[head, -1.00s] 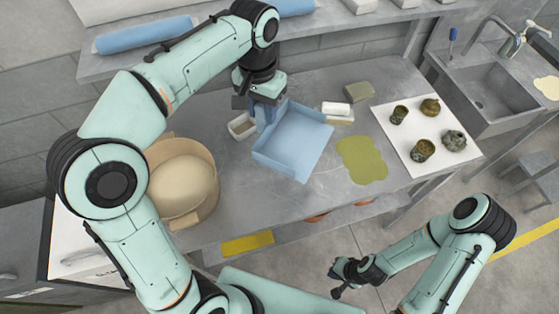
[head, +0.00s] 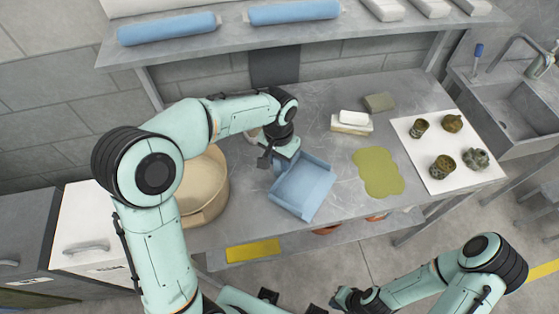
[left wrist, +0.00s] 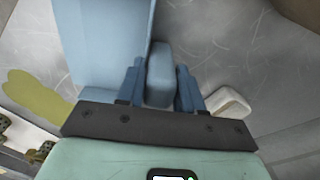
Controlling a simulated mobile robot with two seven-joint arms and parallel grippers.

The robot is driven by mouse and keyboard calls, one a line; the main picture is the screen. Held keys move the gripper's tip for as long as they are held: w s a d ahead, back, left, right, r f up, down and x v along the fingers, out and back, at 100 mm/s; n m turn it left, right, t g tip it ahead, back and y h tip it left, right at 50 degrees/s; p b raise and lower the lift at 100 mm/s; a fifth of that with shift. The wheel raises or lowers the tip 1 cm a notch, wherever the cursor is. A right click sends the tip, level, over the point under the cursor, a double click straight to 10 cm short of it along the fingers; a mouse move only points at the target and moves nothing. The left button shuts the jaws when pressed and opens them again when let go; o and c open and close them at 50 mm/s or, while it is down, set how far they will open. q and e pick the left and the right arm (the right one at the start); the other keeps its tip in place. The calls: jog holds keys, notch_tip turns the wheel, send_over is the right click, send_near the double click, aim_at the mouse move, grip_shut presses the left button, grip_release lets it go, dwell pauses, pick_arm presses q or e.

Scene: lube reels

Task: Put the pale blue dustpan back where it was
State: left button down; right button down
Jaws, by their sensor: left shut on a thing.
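The pale blue dustpan (head: 303,188) is at the front part of the grey workbench (head: 330,85), its wide pan toward the front edge. My left gripper (head: 276,163) is at its back left side. In the left wrist view my left gripper (left wrist: 159,92) is shut on the dustpan's handle (left wrist: 159,72), with one finger on each side. The pan (left wrist: 100,45) fills the upper left there. I cannot tell whether the dustpan touches the bench. My right gripper (head: 345,298) is low in front of the bench, apart from everything; its fingers are too small to read.
A tan round tub (head: 205,190) stands left of the dustpan. An olive mat (head: 378,172) lies to its right, then a white board (head: 425,180) with several small pots. Soap-like blocks (head: 352,122) sit behind. A shelf (head: 230,45) with blue rolls overhangs the back.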

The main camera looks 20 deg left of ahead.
pick_arm(q)
jog(key=shift+f, duration=0.3)
jog(key=shift+f, duration=0.15)
jog(key=c, duration=0.7)
grip_release()
pick_arm(e)
jog(key=shift+s+f, duration=0.1)
pick_arm(q)
jog(key=shift+r, duration=0.3)
notch_tip(320, 180, up, 11)
jog(key=shift+a+r+p, duration=0.1)
jog(key=shift+r+p, duration=0.05)
jog(key=shift+p, duration=0.65)
jog(key=shift+r, duration=0.2)
pick_arm(e)
jog(key=shift+w+r, duration=0.95)
jog(key=shift+r, duration=0.2)
